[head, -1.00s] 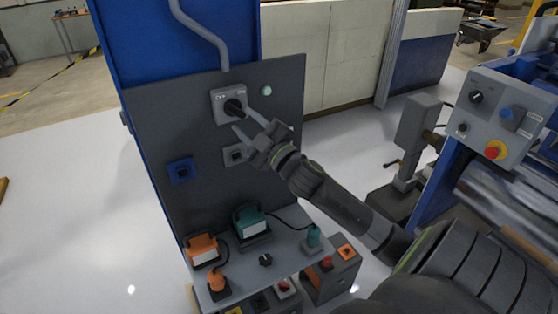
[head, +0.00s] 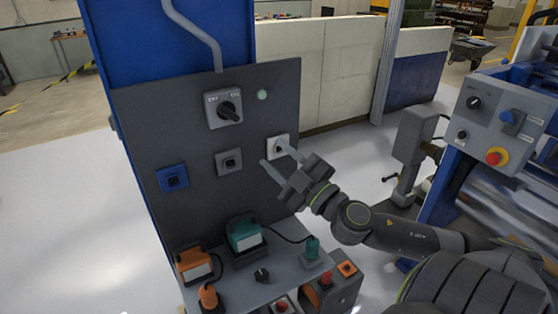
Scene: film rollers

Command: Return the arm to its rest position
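My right gripper (head: 277,158) is open and empty, its two fingers spread in front of the dark grey panel (head: 145,125). It is below and to the right of the rotary switch (head: 222,109), clear of its black knob. The upper fingertip overlaps a white socket (head: 276,151) in the picture; I cannot tell whether they touch. My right arm (head: 415,235) comes in from the lower right with its elbow bent. My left gripper is not in view.
A grey socket (head: 229,162) and a blue socket (head: 173,179) are on the panel. Orange (head: 193,264) and teal (head: 244,235) connectors stand on the shelf below. A machine control box (head: 506,115) with a red button is at the right. Open floor lies left.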

